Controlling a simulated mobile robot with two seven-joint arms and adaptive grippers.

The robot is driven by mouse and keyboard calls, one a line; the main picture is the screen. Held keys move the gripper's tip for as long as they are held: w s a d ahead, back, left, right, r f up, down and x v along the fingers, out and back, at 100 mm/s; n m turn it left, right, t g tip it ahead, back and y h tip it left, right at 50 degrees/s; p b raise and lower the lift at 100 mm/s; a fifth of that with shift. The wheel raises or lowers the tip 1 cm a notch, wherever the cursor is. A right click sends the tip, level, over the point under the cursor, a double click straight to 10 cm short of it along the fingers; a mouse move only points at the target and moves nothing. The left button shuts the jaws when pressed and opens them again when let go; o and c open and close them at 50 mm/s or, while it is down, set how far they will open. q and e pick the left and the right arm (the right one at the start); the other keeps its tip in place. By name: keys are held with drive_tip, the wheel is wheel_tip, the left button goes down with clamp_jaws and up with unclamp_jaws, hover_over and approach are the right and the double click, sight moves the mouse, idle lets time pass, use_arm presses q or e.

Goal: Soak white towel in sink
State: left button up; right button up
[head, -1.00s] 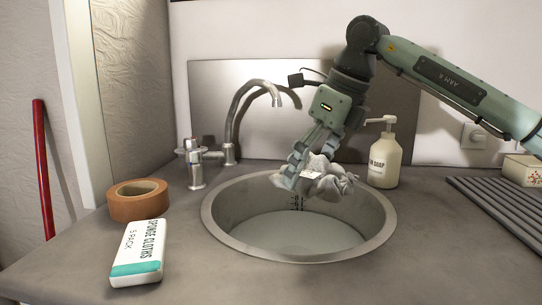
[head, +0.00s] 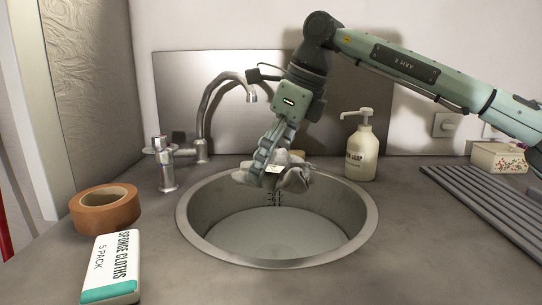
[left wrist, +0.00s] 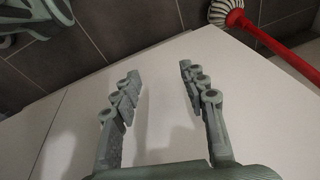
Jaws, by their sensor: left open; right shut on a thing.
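The white towel (head: 293,180) is a crumpled greyish-white bundle in the head view. My right gripper (head: 262,172) is shut on it and holds it over the back part of the round metal sink (head: 352,238). The sink holds greyish water (head: 275,232), and the towel hangs above its surface. My fingers hide part of the towel. My left gripper (left wrist: 158,88) shows only in the left wrist view. It is open and empty, its fingers apart in front of a plain white surface.
A tap (head: 205,110) stands behind the sink at the left, a soap bottle (head: 362,150) behind it at the right. Brown tape (head: 105,212) and a sponge cloths pack (head: 112,265) lie left. A ribbed drainer (head: 490,205) lies right. A red-handled brush (left wrist: 270,45) shows in the left wrist view.

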drive_tip(key=shift+d+r+n+p, duration=0.2)
drive_tip(key=shift+n+p, duration=0.1)
drive_tip(key=shift+n, duration=0.2)
drive_tip(key=shift+f, duration=0.2)
drive_tip(key=shift+a+f, duration=0.1)
drive_tip(key=shift+f, duration=0.55)
wheel_tip(320, 180, down, 19)
drive_tip(key=b, duration=0.6)
drive_tip(key=shift+r, duration=0.1)
use_arm(q)
wheel_tip(320, 180, up, 14)
drive_tip(key=t+b, duration=0.1)
drive_tip(key=shift+w+r, duration=0.25)
drive_tip(key=shift+w, duration=0.15)
use_arm(e)
drive_tip(key=shift+f, duration=0.4)
